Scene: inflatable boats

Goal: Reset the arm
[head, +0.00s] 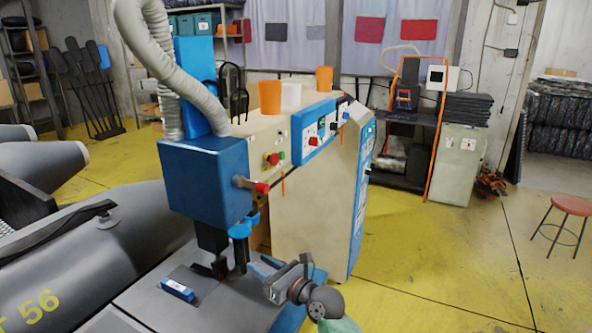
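My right gripper (272,276) is low in the middle of the head view, at the end of my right arm, which comes in from the bottom edge. It is beside the grey worktable (150,302) of a blue and beige machine (205,180), just right of the machine's dark lower head. Its fingers are small and partly lost against the dark table parts, so I cannot tell whether they are apart. I see nothing clearly held in it. My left arm and gripper are not in view.
A grey inflatable boat (90,265) fills the lower left. Orange cups (270,97) stand on the machine. A red stool (572,205) is at the right. The yellow floor (450,270) between is clear.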

